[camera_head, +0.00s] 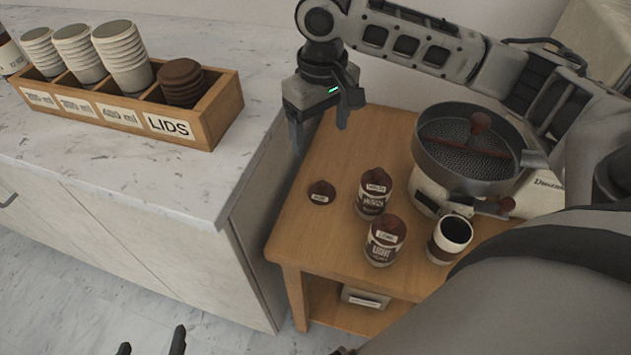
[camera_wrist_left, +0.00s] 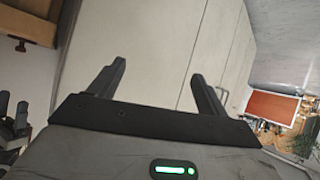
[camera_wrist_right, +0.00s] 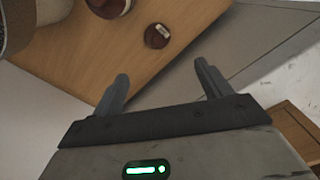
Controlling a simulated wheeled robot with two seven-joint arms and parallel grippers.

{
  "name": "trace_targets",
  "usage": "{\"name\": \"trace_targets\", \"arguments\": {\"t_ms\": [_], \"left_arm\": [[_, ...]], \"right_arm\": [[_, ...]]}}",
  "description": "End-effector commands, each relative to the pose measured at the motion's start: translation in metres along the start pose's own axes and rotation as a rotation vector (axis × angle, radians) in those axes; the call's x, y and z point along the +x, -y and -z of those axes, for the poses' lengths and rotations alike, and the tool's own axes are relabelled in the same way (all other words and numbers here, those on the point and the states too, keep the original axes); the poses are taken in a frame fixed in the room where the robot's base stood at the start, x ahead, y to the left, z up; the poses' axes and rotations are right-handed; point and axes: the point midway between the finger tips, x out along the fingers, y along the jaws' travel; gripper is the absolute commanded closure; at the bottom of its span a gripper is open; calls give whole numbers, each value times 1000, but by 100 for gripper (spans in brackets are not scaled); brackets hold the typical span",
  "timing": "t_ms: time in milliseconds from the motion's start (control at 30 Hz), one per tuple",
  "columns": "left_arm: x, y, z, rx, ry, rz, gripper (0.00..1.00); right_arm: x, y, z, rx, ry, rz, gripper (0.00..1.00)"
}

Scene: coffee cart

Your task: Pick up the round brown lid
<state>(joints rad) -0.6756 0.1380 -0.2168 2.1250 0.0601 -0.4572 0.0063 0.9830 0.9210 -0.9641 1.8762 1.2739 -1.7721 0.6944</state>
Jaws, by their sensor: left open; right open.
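A small round brown lid (camera_head: 321,192) with a pale label lies flat on the wooden table, left of two jars. It also shows in the right wrist view (camera_wrist_right: 157,36), beyond my fingertips and apart from them. My right gripper (camera_head: 320,137) is open and empty, above the table's back left edge, behind the lid. My left gripper (camera_head: 150,344) is open and empty at the bottom edge of the head view, in front of the counter. A stack of larger brown lids (camera_head: 181,78) stands in the box compartment marked LIDS.
On the wooden table (camera_head: 330,150) stand a jar (camera_head: 374,194), a jar marked LIGHT (camera_head: 384,240), a dark-filled cup (camera_head: 449,240) and a roaster with a round pan (camera_head: 470,150). The marble counter (camera_head: 130,160) holds the wooden box (camera_head: 225,105) with stacked cups.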

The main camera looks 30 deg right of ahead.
Motion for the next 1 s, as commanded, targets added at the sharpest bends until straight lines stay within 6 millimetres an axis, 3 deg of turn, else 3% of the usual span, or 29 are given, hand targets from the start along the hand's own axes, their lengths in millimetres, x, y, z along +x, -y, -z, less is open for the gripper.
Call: {"name": "trace_targets", "arguments": {"t_ms": [133, 500, 767, 1000], "left_arm": [[1, 0, 0, -3, -6, -2, 23], [4, -1, -8, -17, -4, -9, 23], [4, -1, -7, -20, -9, -10, 23], [5, -1, -7, -25, -19, -13, 23]], "right_arm": [[18, -3, -2, 9, 14, -7, 23], [92, -3, -2, 7, 10, -5, 23], [110, -4, -1, 6, 7, -6, 23], [146, -5, 1, 4, 7, -6, 23]]}}
